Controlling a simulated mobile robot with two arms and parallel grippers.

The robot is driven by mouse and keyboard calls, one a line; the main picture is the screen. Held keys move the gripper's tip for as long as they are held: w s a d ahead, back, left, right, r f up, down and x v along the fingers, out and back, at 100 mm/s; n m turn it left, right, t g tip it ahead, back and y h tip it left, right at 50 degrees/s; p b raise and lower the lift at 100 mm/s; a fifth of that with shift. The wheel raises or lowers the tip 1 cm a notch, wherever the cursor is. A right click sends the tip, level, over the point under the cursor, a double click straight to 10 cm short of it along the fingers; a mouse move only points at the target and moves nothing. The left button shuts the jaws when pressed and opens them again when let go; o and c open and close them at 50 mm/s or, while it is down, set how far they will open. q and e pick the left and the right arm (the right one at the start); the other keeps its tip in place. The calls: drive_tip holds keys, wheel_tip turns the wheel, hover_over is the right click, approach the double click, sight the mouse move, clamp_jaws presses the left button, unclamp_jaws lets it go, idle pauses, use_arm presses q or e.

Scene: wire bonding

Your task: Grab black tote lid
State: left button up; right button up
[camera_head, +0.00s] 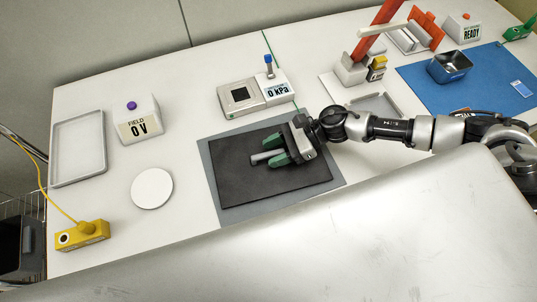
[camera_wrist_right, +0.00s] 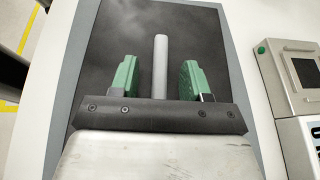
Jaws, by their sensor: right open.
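The black tote lid (camera_head: 240,190) is a flat dark rectangle lying on a slightly larger grey mat or base (camera_head: 211,170) in the middle of the white table. A grey bar-shaped handle (camera_head: 262,156) stands out on its upper part. My right gripper (camera_head: 272,158) is over the lid with its green fingers apart, one on each side of the handle. In the right wrist view the handle (camera_wrist_right: 160,66) lies between the two open fingers (camera_wrist_right: 157,78), with a gap on both sides. My left gripper does not show.
A gauge device reading 0 kPa (camera_head: 276,90) stands behind the lid. A white disc (camera_head: 152,188), a FIELD 0 V box (camera_head: 140,122), a grey tray (camera_head: 78,148) and a yellow box (camera_head: 83,236) are to the left. A blue mat (camera_head: 490,95) with a metal bin (camera_head: 450,67) is right.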

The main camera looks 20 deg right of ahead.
drive_tip(key=shift+a+f, duration=0.2)
drive_tip(key=shift+a, duration=0.2)
drive_tip(key=shift+c, duration=0.3)
clamp_jaws()
